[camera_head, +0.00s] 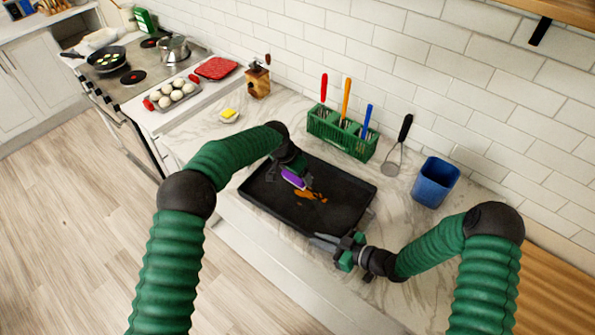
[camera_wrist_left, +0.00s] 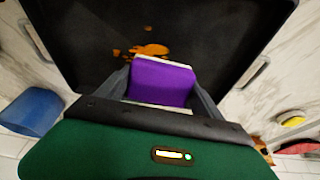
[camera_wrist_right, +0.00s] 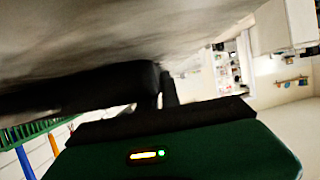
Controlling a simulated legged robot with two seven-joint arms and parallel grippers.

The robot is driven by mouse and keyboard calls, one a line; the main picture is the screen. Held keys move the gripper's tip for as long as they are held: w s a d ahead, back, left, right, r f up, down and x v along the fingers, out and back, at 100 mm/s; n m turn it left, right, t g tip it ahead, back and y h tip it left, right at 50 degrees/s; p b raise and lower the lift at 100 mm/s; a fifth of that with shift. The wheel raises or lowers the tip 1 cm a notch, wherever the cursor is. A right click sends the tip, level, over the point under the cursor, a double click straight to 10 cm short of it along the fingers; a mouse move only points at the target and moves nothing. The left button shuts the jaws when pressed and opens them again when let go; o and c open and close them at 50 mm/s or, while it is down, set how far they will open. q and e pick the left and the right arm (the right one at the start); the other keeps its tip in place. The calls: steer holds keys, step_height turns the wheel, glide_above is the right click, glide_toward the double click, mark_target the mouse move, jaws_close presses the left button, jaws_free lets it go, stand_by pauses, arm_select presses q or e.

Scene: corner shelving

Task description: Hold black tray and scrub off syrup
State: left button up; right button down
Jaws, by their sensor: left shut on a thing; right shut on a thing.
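The black tray (camera_head: 270,205) lies on the marble counter in the head view and fills much of the left wrist view (camera_wrist_left: 90,50). An orange-brown syrup stain (camera_head: 308,194) is on its floor; it also shows in the left wrist view (camera_wrist_left: 150,49). My left gripper (camera_head: 287,174) is shut on a purple and white sponge (camera_head: 294,179), seen between the fingers in the left wrist view (camera_wrist_left: 162,82). The sponge is over the tray beside the stain; whether it touches the tray is unclear. My right gripper (camera_head: 330,241) is shut on the tray's near right edge.
A green caddy (camera_head: 342,134) with red, orange and blue handled utensils stands behind the tray. A blue container (camera_head: 435,182) and a spatula (camera_head: 399,147) are to the right. A yellow sponge on a dish (camera_head: 229,115) and a wooden grinder (camera_head: 257,81) are at left.

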arm_select(q)
steer(key=shift+f, duration=2.8)
steer(key=shift+s+d+f, duration=0.2)
steer(key=shift+d+f, duration=0.2)
steer(key=shift+f, duration=0.1)
steer(key=shift+c, duration=0.5)
steer(key=shift+s+d, duration=0.95)
steer(key=shift+d, duration=0.55)
steer(key=shift+s+d, duration=0.9)
steer(key=shift+d, duration=0.6)
steer(key=shift+s+d, duration=0.95)
steer(key=shift+d, duration=0.55)
steer(key=shift+w+a, duration=1)
steer(key=shift+a, duration=0.6)
steer(key=shift+w+a, duration=0.95)
steer(key=shift+a, duration=0.65)
steer(key=shift+w+a, duration=1)
steer(key=shift+a, duration=0.6)
steer(key=shift+w+a+r, duration=0.1)
steer(key=shift+a, duration=0.05)
steer(key=shift+r, duration=3.9)
